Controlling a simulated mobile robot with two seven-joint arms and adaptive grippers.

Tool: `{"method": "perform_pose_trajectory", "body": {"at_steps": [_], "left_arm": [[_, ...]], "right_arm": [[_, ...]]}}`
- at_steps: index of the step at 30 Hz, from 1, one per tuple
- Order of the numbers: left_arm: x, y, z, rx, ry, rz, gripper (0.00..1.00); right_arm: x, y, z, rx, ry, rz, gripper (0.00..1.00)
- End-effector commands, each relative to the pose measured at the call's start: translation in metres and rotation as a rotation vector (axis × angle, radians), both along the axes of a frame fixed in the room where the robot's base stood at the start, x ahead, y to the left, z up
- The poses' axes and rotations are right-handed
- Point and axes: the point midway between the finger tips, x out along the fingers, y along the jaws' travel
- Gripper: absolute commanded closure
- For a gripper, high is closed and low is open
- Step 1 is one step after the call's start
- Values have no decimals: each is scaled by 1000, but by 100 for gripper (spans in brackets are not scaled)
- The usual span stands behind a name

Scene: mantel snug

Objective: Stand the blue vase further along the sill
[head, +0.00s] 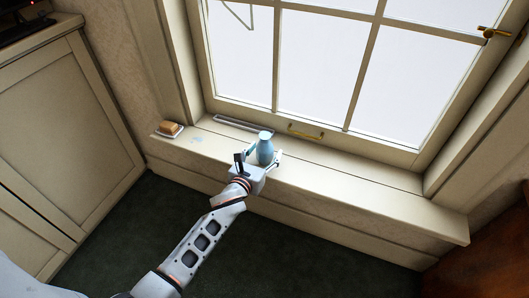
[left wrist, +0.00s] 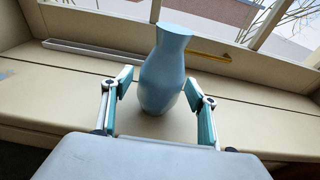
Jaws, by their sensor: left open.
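The blue vase (head: 265,148) stands upright on the cream window sill (head: 350,190), left of the sill's middle in the head view. In the left wrist view the vase (left wrist: 164,75) is right ahead, between the two fingers. My left gripper (head: 258,158) is at the vase in the head view. Its fingers are open on either side of the vase in the left wrist view (left wrist: 158,105), with a gap visible at both sides. The lower part of the vase is partly hidden by my gripper in the head view. My right gripper is not in view.
A soap-like block on a small dish (head: 169,128) sits at the sill's left end, with a pale blue patch (head: 197,139) beside it. The window with a brass handle (head: 305,132) stands behind. The sill right of the vase is clear. A cabinet (head: 60,120) stands at left.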

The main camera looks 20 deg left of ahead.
Motion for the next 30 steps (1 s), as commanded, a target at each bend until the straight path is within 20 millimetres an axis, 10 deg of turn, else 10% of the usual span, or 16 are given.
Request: {"method": "perform_pose_trajectory", "body": {"at_steps": [8, 30], "left_arm": [[-4, 0, 9, 1, -3, 0, 42], [-114, 4, 29, 1, -1, 0, 42]], "right_arm": [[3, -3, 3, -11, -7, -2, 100], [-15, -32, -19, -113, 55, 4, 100]]}}
